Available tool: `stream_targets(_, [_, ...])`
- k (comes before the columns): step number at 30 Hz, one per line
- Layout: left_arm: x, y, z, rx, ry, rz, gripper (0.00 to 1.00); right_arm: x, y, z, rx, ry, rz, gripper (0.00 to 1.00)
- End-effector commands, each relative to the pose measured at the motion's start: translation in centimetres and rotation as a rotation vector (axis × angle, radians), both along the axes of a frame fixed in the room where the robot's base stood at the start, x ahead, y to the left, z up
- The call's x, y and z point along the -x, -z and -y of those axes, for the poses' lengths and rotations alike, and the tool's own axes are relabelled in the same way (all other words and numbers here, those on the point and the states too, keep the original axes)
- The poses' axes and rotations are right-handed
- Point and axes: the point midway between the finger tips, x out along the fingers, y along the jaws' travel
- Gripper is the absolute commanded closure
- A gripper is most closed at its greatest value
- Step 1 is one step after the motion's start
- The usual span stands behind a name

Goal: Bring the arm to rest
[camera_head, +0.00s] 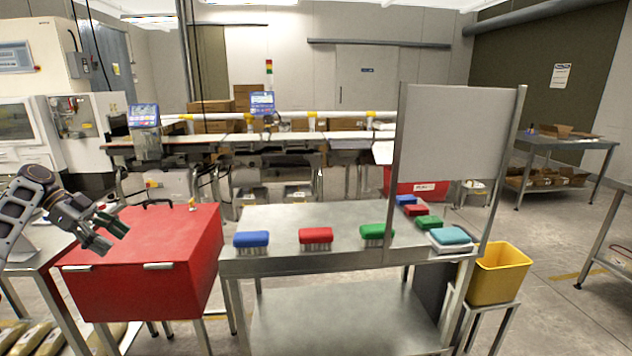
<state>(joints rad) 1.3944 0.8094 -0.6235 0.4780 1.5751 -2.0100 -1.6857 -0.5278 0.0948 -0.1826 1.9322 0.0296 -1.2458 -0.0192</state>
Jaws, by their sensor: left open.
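My left arm comes in from the left edge of the head view, and its gripper (107,234) is open and empty. The fingers hang in the air and overlap the left part of the red box's lid in the picture. The red box (130,290) has a closed lid with a dark handle and stands on a low table at the left. My right gripper is not in view.
A metal table (300,215) carries a blue brush (251,239), a red brush (315,237) and a green brush (376,233). More colored items lie at its right, beside an upright grey panel (455,125). A yellow bin (499,273) stands right. The conveyor (230,138) runs behind.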

Motion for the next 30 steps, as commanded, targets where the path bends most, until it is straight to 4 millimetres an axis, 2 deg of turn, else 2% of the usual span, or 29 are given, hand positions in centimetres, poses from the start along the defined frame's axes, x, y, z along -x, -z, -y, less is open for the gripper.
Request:
stream_targets(4, [0.0,0.0,0.0,0.0,0.0,0.0,0.41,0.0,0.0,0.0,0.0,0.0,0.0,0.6])
stream_targets(13, [-0.4,1.7,0.8,-0.026,-0.006,-0.034,0.41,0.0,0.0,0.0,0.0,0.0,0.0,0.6])
stream_targets(19, [-0.7,3.6,1.7,-0.055,-0.012,-0.07,0.41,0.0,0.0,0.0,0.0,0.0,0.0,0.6])
stream_targets(26, [-1.2,7.0,3.4,-0.107,-0.025,-0.131,0.41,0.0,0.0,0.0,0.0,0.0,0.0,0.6])
stream_targets(30, [-1.4,10.3,5.0,-0.157,-0.039,-0.185,0.41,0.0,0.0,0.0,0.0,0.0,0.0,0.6])
